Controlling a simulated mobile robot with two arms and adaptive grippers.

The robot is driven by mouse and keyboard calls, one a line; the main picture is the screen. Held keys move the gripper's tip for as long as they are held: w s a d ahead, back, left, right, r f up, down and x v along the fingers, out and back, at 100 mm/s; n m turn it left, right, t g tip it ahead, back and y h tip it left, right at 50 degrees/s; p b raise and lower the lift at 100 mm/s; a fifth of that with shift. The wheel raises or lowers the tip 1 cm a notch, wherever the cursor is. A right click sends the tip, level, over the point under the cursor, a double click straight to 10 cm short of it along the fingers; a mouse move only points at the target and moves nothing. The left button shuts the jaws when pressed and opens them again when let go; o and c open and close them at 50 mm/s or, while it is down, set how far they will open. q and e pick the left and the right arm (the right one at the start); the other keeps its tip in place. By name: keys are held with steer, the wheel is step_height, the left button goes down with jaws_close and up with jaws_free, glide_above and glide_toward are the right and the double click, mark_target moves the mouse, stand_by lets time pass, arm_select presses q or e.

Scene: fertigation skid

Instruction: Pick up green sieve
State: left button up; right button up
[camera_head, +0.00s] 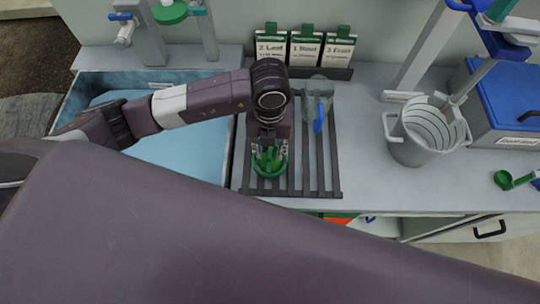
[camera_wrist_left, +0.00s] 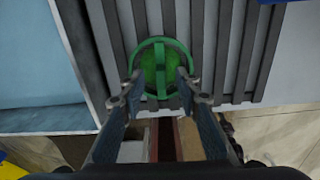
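The green sieve (camera_head: 266,168) is round, with a ring rim, and sits on the dark slatted rack near its front left in the head view. In the left wrist view the sieve (camera_wrist_left: 160,52) lies between my fingertips, with a green strip running across its middle. My left gripper (camera_head: 268,152) points down over the sieve and partly hides it. Its fingers (camera_wrist_left: 158,80) are apart, one on each side of the green strip, with gaps visible. Whether the fingertips touch the rim I cannot tell. My right gripper is not in view.
The slatted rack (camera_head: 331,172) also holds a clear item with a blue handle (camera_head: 318,120). A blue basin (camera_head: 190,150) lies left, and labelled packets (camera_head: 305,50) stand behind. A grey bucket (camera_head: 410,155), blue-lidded box (camera_head: 505,90) and green scoop (camera_head: 503,179) are right.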

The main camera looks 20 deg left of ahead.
arm_select(q)
steer(key=shift+f, duration=0.75)
jaws_close()
steer(key=shift+r, duration=0.2)
